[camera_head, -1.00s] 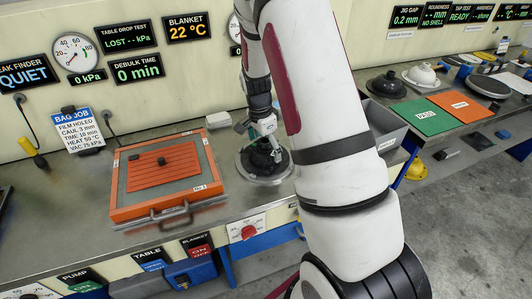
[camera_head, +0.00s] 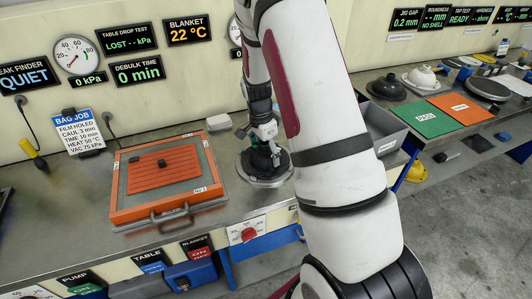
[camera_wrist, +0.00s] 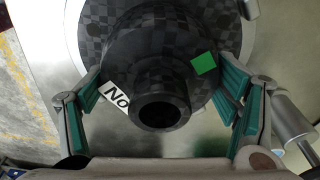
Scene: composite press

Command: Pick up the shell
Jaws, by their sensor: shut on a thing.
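The shell is a dark, checkered dome with a round open neck, a white "No" label and a green square, seen from above in the wrist view (camera_wrist: 150,55). In the head view the shell (camera_head: 258,160) is a dark shape at the round metal plate (camera_head: 285,172), partly hidden by my gripper. My gripper (camera_wrist: 165,92) is shut on the shell, with one green-padded finger on each side of its neck. My gripper (camera_head: 266,136) points down at it in the head view. I cannot tell whether the shell is clear of the plate.
An orange-framed box (camera_head: 165,215) with a handle stands left of the plate. A grey bin (camera_head: 385,128) is right behind my arm. A green sheet (camera_head: 428,118) and an orange sheet (camera_head: 460,107) lie farther right. The control wall rises behind.

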